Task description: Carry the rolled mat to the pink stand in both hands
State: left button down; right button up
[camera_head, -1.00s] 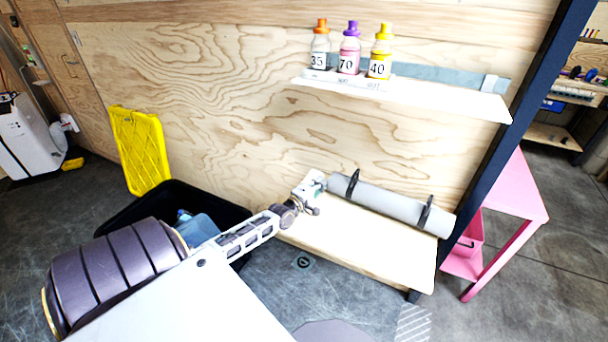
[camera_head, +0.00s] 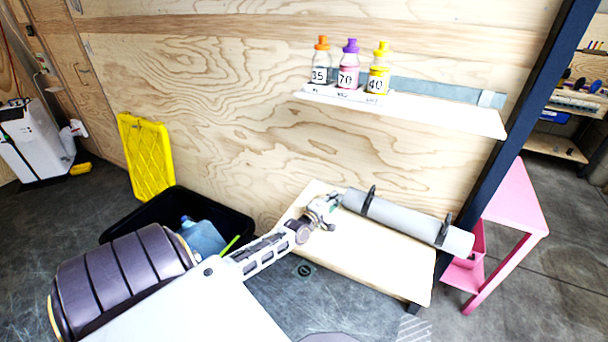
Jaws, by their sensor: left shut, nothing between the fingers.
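The rolled mat (camera_head: 405,218) is a grey cylinder with two black straps. It lies along the back of a pale wooden bench (camera_head: 370,262), and its right end reaches past the bench's right edge. My left gripper (camera_head: 331,212) is at the mat's left end, shut. I cannot tell whether it touches the mat. The pink stand (camera_head: 515,200) is at the right, beyond a dark blue post. My right gripper is out of view.
A white shelf (camera_head: 430,112) with three bottles (camera_head: 348,68) hangs above the bench. The dark blue post (camera_head: 490,190) rises between bench and stand. Floor is clear right of the stand.

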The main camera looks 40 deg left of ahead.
pick_arm(q)
jog(key=shift+s, duration=0.15)
jog(key=shift+s+d, duration=0.2)
jog(key=shift+s, duration=2.75)
jog(key=shift+s+d, duration=0.15)
jog(key=shift+s, duration=2.75)
jog(key=c, duration=1.4)
grip_release()
jog(key=shift+c, duration=0.2)
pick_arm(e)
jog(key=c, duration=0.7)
pick_arm(q)
jog(key=shift+s, duration=0.1)
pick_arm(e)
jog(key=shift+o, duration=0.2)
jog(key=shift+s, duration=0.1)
